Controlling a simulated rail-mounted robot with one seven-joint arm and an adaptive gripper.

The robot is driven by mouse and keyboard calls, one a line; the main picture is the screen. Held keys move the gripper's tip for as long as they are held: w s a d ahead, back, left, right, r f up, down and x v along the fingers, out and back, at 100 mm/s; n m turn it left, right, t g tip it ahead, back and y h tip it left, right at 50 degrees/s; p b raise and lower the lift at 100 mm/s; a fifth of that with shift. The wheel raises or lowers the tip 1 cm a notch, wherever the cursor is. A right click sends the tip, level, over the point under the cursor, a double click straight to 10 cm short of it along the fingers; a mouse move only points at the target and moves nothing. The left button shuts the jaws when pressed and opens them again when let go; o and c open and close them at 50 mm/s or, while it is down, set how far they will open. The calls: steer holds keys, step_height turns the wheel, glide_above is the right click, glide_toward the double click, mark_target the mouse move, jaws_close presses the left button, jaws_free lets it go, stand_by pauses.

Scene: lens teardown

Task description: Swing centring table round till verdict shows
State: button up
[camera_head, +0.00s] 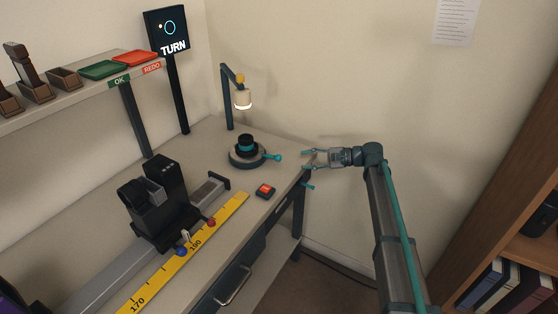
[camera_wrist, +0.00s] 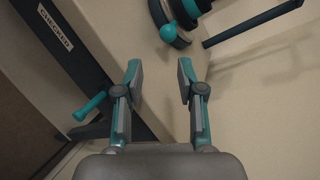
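The centring table (camera_head: 240,160) is a round dark disc on the bench with a black and teal lens piece (camera_head: 246,145) upright on it. A teal handle (camera_head: 272,156) sticks out from its right side; its rounded end shows at the top of the wrist view (camera_wrist: 169,33). The display (camera_head: 167,30) on a post reads "TURN" with a ring symbol and a small orange dot. My gripper (camera_head: 305,158) is open and empty, just right of the handle and apart from it, by the bench's right edge. Its two fingers also show spread in the wrist view (camera_wrist: 160,82).
A lamp (camera_head: 242,98) on a bent post stands behind the table. A red button box (camera_head: 265,191), a yellow ruler (camera_head: 190,250) and a black rail-mounted device (camera_head: 158,205) lie in front. A shelf holds green OK (camera_head: 100,69) and red REDO (camera_head: 135,58) trays.

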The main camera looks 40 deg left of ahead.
mark_target(278, 158)
steer(key=x, duration=0.3)
steer(key=r+x, duration=0.1)
steer(key=x, duration=0.3)
steer(key=p+x, duration=0.1)
steer(key=x, duration=0.3)
steer(key=shift+a+r, duration=0.2)
steer(key=shift+a, duration=0.1)
jaws_close()
